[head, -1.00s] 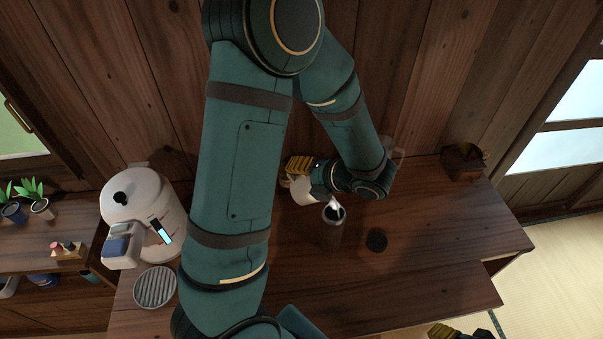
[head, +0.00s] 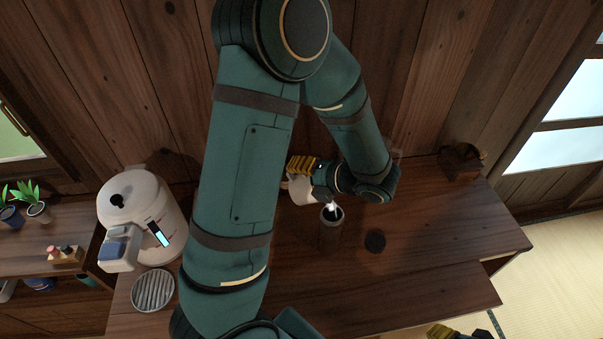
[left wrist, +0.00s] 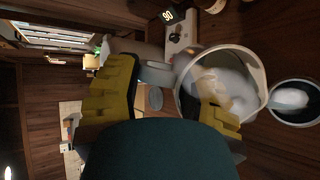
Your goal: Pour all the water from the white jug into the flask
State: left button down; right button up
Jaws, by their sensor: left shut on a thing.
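The white jug (head: 301,190) is tilted toward the dark flask (head: 331,236), which stands upright on the wooden table. My left gripper (head: 305,167) is shut on the jug's handle, and its yellow fingers show in the left wrist view (left wrist: 165,100). A pale stream runs from the jug's lip to the flask's open mouth. In the left wrist view the jug's round rim (left wrist: 262,72) frames pale water inside, and the flask mouth (left wrist: 296,119) is right beside it. The flask's water level is hidden. My right gripper (head: 455,332) barely shows at the bottom edge.
A dark round lid (head: 376,241) lies right of the flask. A white water boiler (head: 140,215) and a round slatted grey plate (head: 153,290) are at the left. A wooden box (head: 460,161) stands at the back right. The front right tabletop is clear.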

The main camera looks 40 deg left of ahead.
pick_arm(q)
jog(key=shift+w+d+r+m+y+b, duration=0.35)
jog(key=shift+d+r+y+b, duration=0.2)
jog(key=shift+y, duration=0.35)
dwell(1.2)
jog(key=shift+w+d+r+m+g+y+p, duration=0.15)
jog(key=shift+w+d+r+g+y+p, duration=0.1)
jog(key=shift+d+y+p, duration=0.2)
jog(key=shift+w+d+r+m+g+y+p, duration=0.15)
jog(key=shift+w+d+g+y+p, duration=0.15)
jog(key=shift+y+p, duration=0.25)
dwell(1.6)
